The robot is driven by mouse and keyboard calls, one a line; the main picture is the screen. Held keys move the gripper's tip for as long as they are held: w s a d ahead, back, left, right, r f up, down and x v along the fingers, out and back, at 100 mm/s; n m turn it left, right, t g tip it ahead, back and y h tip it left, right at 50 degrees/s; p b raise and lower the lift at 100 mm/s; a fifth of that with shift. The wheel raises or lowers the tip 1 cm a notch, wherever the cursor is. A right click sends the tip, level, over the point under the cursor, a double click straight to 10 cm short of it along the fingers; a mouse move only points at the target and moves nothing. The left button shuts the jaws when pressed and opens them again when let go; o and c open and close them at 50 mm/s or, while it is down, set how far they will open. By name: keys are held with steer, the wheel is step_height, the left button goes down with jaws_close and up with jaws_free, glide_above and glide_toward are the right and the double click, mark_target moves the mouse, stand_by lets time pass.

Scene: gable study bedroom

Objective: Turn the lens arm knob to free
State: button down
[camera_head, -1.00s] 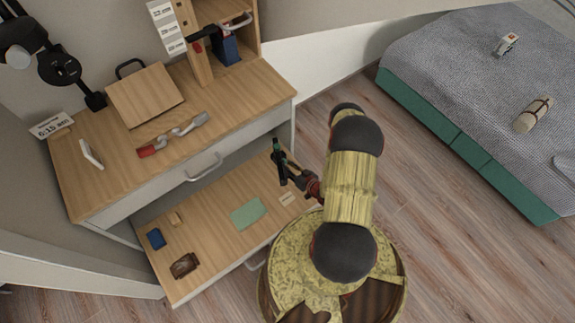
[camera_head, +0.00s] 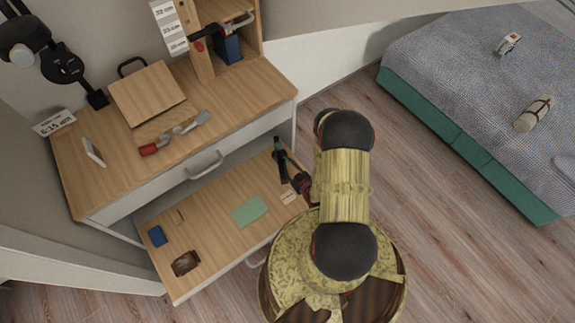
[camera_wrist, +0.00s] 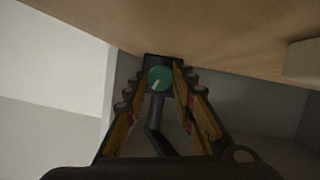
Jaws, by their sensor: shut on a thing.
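In the wrist view a round green knob (camera_wrist: 159,78) with a short white mark sits on a black mount at the end of a dark arm (camera_wrist: 155,112). The white mark points down and slightly left. My gripper (camera_wrist: 160,80) has one finger on each side of the knob and is shut on it. In the head view my gripper (camera_head: 282,163) reaches to the right end of the open drawer, below the desk's front edge. A small green part (camera_head: 277,143) shows at its tip there. The fingers hide part of the knob's sides.
The desk (camera_head: 238,105) carries a red-ended tool (camera_head: 150,149) and a sloped wooden board (camera_head: 145,95). The bed (camera_head: 450,60) stands right; floor between is clear.

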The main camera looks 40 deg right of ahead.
steer(key=c, duration=1.7)
jaws_free()
steer(key=shift+c, duration=0.2)
steer(key=shift+s, duration=0.15)
steer(key=v, duration=1)
steer(key=shift+s+d, duration=0.1)
steer(key=shift+s, duration=0.05)
steer(key=shift+v, duration=0.8)
